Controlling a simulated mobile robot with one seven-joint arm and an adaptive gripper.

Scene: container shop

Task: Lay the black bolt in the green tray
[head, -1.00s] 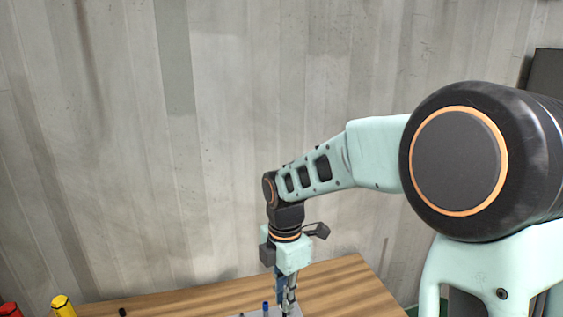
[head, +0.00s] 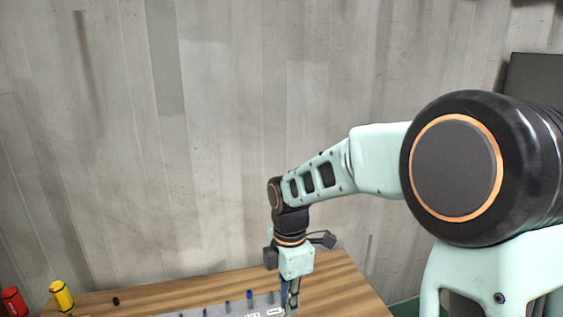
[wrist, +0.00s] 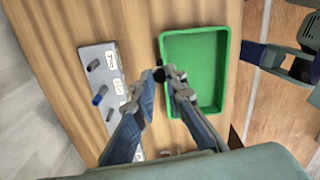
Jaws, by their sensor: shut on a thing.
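My gripper (wrist: 162,80) is shut on the black bolt (wrist: 158,73), a small dark piece between its fingertips in the wrist view. The green tray (wrist: 163,48) is a shallow rectangular tray on the wooden table. In the wrist view the fingertips and bolt overlap the tray's left rim; their height above it is unclear. In the head view my gripper (head: 290,293) points down over the table, with its fingertips near the bottom edge. The bolt and the tray cannot be made out there.
A grey labelled board (wrist: 87,53) with several upright pegs, one blue (wrist: 98,99), lies left of the tray. In the head view, a yellow object (head: 61,296), a red object (head: 14,302) and a small black piece (head: 116,301) are at the left. A corrugated wall (head: 220,130) stands behind.

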